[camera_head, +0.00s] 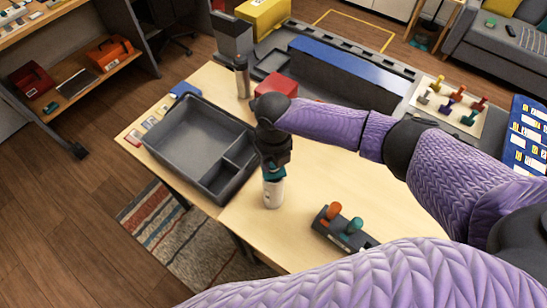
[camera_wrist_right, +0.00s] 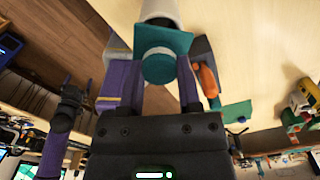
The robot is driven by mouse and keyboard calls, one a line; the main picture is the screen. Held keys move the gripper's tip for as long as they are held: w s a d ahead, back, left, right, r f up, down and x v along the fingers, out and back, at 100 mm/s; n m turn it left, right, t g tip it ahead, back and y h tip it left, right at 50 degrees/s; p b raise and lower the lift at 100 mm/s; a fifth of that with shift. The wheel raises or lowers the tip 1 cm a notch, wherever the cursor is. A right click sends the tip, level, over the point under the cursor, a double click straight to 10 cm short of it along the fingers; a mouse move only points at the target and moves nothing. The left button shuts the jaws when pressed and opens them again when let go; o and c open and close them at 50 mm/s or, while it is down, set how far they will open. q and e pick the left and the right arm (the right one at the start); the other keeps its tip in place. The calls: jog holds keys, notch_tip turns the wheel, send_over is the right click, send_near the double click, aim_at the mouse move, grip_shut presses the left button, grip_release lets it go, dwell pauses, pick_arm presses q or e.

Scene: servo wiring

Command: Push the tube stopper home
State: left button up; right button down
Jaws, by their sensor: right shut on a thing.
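My right gripper (camera_head: 273,158) points down over the front part of the table and is shut on a teal stopper (camera_head: 272,174). The stopper sits at the top of an upright white tube (camera_head: 272,194), in line with it. In the right wrist view the teal stopper (camera_wrist_right: 162,66) shows between my two fingers, with the pale tube (camera_wrist_right: 160,12) beyond it. How deep the stopper sits in the tube is hidden.
A dark rack (camera_head: 326,229) with an orange stopper (camera_head: 334,209) and a teal one (camera_head: 354,225) lies right of the tube. A grey divided tray (camera_head: 180,180) is at left. A red box (camera_head: 276,86) stands behind my wrist.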

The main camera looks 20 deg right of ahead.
jog(key=shift+f+b, duration=1.05)
jog(key=shift+f, duration=0.3)
dwell(0.3)
